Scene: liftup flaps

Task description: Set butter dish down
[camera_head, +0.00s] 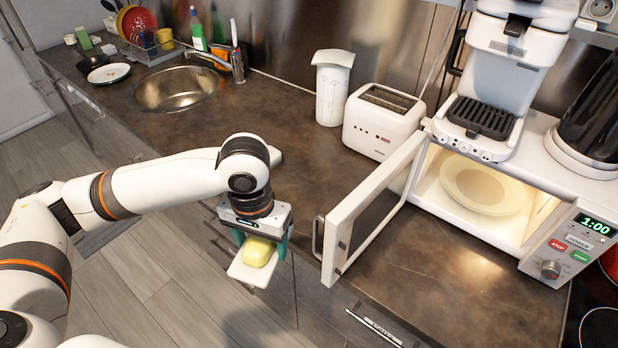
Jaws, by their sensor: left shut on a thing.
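In the head view my left gripper (262,243) points down near the front edge of the counter (305,160). It is shut on the butter dish (248,272), a small white tray with a yellow piece of butter (258,251) on it. The dish is held in front of the counter edge, apart from the counter top. The gripper's body hides the far part of the dish. My right gripper is not in view.
A microwave (540,225) stands at right, its door (372,210) open towards me, with a plate (487,188) inside. A toaster (383,120) and a white canister (332,88) stand at the back. The sink (175,90) is at left. Counter between sink and toaster is clear.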

